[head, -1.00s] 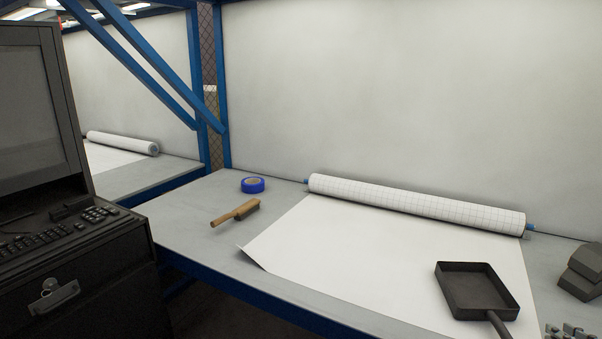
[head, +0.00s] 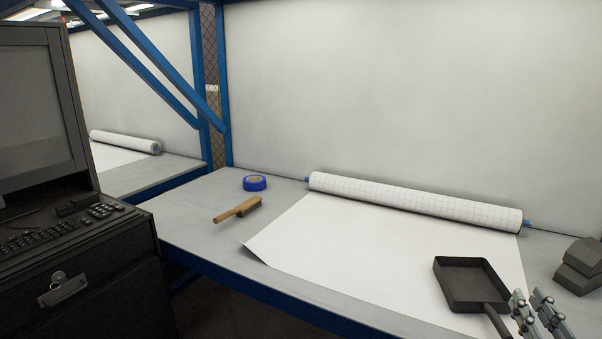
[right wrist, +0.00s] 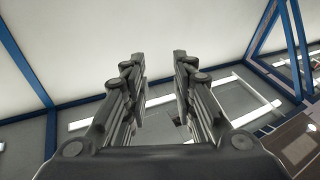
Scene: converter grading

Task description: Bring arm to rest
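My right gripper (head: 533,302) shows at the lower right of the head view, just right of the dark pan's handle. In the right wrist view its two fingers (right wrist: 160,62) stand apart with nothing between them, so it is open and empty. My left gripper is in neither view. The dark square pan (head: 470,287) lies on the white paper sheet (head: 350,263) at the right of the bench. I cannot tell whether the right gripper touches the pan's handle.
A wooden-handled brush (head: 238,209) and blue tape (head: 254,183) lie on the bench (head: 185,224). A gridded paper roll (head: 415,203) lies along the back. Grey blocks (head: 578,266) sit at the right edge. A dark cabinet with keyboard (head: 60,232) stands left. The bench's left part is mostly clear.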

